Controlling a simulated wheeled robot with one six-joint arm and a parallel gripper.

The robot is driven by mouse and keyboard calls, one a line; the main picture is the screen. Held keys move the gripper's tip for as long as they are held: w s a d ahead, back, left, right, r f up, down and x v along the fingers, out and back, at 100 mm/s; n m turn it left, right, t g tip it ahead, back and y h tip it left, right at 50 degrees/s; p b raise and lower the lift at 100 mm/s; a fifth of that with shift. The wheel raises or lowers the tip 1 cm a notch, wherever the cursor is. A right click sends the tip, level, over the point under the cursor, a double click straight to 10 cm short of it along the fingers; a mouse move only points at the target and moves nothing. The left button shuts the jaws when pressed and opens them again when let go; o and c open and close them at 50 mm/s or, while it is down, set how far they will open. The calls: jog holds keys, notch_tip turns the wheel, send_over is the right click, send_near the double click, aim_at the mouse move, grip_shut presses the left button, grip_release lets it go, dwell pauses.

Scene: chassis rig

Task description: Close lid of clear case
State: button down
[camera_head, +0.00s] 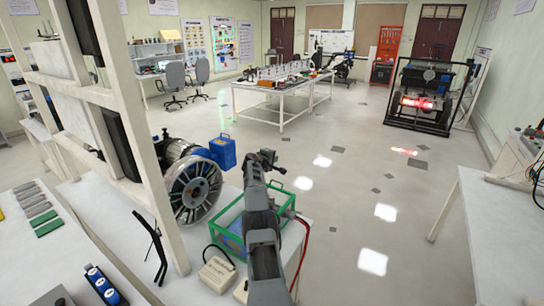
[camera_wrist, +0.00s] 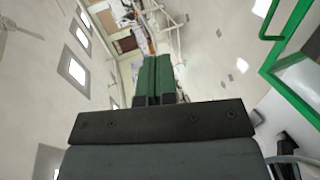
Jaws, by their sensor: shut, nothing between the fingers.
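The clear case (camera_head: 217,233) has green edges and sits on the white table at the lower middle of the head view. My arm passes in front of it and hides part of it. Blue shows through its clear sides. I cannot tell for sure how its lid stands. My gripper (camera_head: 272,161) is past the case's far side in the head view, above the table and apart from the case. In the wrist view its two fingers (camera_wrist: 157,78) are together with nothing between them. A green edge with a handle (camera_wrist: 297,97) shows at the right of the wrist view, beside the gripper.
A large ribbed wheel-like machine part (camera_head: 193,186) and a blue box (camera_head: 223,152) stand left of the case. A pale box with a cable (camera_head: 217,273) lies in front of it, and red cables (camera_head: 301,240) hang at its right. Open floor (camera_head: 360,210) lies to the right.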

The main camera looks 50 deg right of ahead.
jog(key=shift+f+b, duration=0.2)
jog(key=shift+b, duration=0.45)
jog(key=b+v, duration=1.2)
jog(key=v, duration=0.2)
jog(key=shift+b, duration=0.3)
